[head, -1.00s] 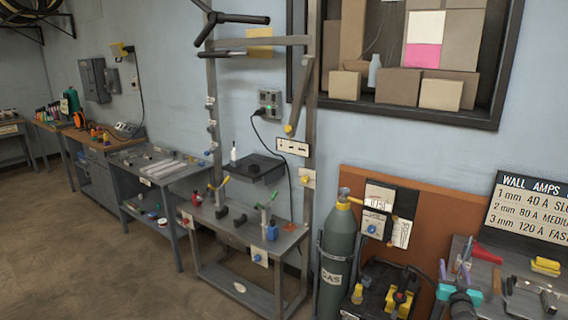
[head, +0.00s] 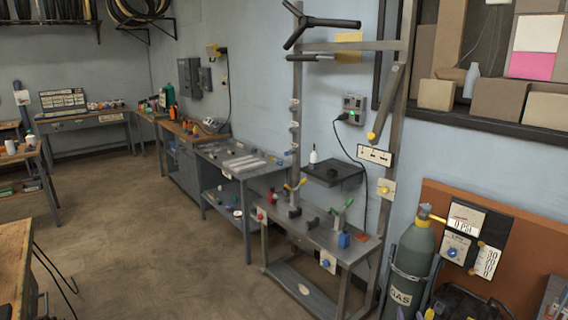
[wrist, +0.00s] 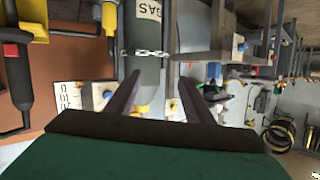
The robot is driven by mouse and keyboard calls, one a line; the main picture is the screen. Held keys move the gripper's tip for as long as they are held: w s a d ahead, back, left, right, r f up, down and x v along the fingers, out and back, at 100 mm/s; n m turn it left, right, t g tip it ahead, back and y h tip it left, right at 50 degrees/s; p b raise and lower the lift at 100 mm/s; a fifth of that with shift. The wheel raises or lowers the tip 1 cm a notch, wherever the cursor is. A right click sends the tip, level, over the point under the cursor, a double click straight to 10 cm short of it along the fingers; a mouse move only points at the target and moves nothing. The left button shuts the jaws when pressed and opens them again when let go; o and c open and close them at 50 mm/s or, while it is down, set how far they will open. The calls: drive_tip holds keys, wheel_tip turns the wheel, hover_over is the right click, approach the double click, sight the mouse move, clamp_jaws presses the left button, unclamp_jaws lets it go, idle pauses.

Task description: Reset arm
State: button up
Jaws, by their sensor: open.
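My gripper (wrist: 160,90) shows in the wrist view as two dark fingers that stand apart, with nothing between them that I can make out as held. Its dark body edge and green housing fill the bottom of that view.
In the head view a grey steel stand (head: 325,235) holds small tools and clamps. The gas cylinder (head: 412,260) stands to its right. Benches (head: 228,160) line the wall at the left. The brown floor (head: 150,225) at the centre left is clear.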

drive_tip(key=s+a+f+n+g+y, duration=0.1)
drive_tip(key=s+a+f+g, duration=0.4)
drive_tip(key=a+f, duration=0.6)
drive_tip(key=s+a+f+n+g+y, duration=0.1)
drive_tip(key=s+a+f+g+y, duration=0.1)
drive_tip(key=s+a+f, duration=0.85)
drive_tip(key=s+a+f+n+g, duration=0.1)
drive_tip(key=s+a+f+g, duration=0.15)
drive_tip(key=s+a, duration=0.3)
drive_tip(key=s+a+f+g, duration=0.2)
drive_tip(key=s+a+g, duration=0.2)
drive_tip(key=s, duration=0.3)
drive_tip(key=s+a+r+n+g+y, duration=0.1)
drive_tip(key=s+g, duration=0.5)
drive_tip(key=s, duration=0.8)
drive_tip(key=shift+a+r+n+y, duration=0.4)
drive_tip(key=shift+a+r+n, duration=0.2)
drive_tip(key=shift+a+r, duration=0.3)
drive_tip(key=shift+d, duration=0.15)
